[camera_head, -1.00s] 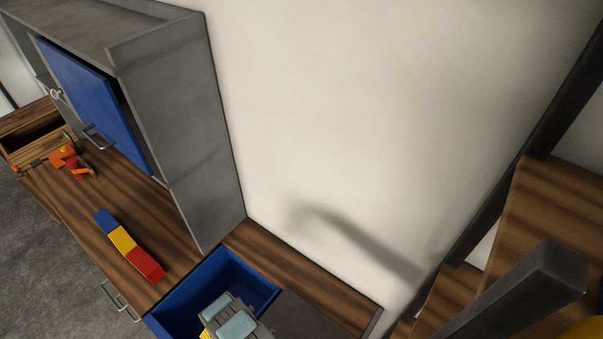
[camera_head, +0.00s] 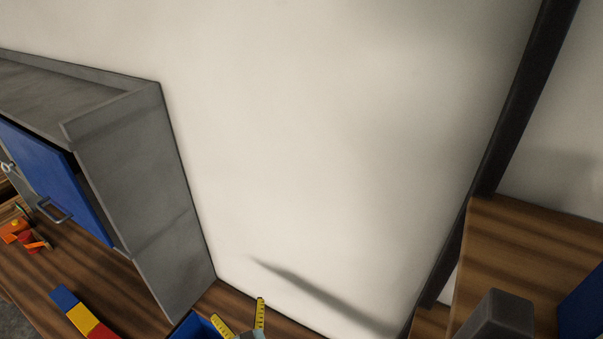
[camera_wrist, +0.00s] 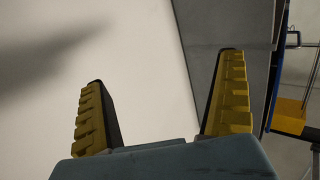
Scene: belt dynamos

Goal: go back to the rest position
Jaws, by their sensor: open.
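My gripper (camera_head: 239,316) shows at the bottom edge of the head view, its two yellow fingers pointing up and spread apart. In the wrist view my gripper (camera_wrist: 163,75) is open, with nothing between the fingers. Behind the fingers are the white wall and the grey cabinet side. The rest of my arm is mostly out of the head view.
A grey cabinet (camera_head: 150,215) with a blue door (camera_head: 55,180) stands at left on the wooden worktop (camera_head: 125,300). A blue, yellow and red block row (camera_head: 82,315) and an orange toy (camera_head: 22,235) lie there. A blue drawer (camera_head: 195,328) shows below. The white wall (camera_head: 310,140) is bare.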

